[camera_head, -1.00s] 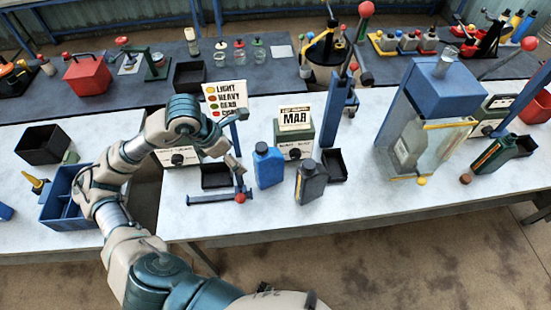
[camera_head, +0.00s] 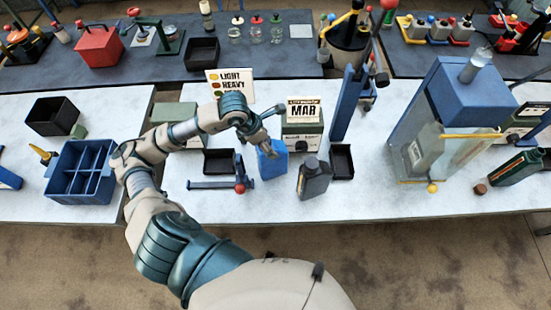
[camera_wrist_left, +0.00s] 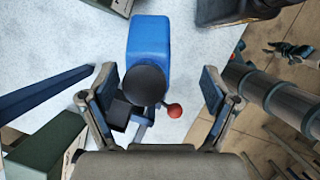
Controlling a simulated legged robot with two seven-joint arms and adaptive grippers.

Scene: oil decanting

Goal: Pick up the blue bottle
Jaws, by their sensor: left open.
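The blue bottle (camera_head: 272,165) stands on the white bench, left of a dark grey bottle (camera_head: 314,178). My left gripper (camera_head: 268,142) is at the top of the blue bottle and partly hides its upper end. In the left wrist view, the blue bottle (camera_wrist_left: 150,42) and its round dark cap (camera_wrist_left: 145,84) lie ahead of my left gripper (camera_wrist_left: 158,88). The fingers are spread on either side of the cap, with gaps on both sides, and hold nothing. My right gripper cannot be made out in either view.
A blue stand with a red ball (camera_head: 240,188) is just left of the bottle. A green box with a MAR sign (camera_head: 302,130) stands behind it. Black trays (camera_head: 341,160) and a blue divided crate (camera_head: 82,172) are nearby. The bench front between the stand and the glazed cabinet (camera_head: 440,120) has bare room.

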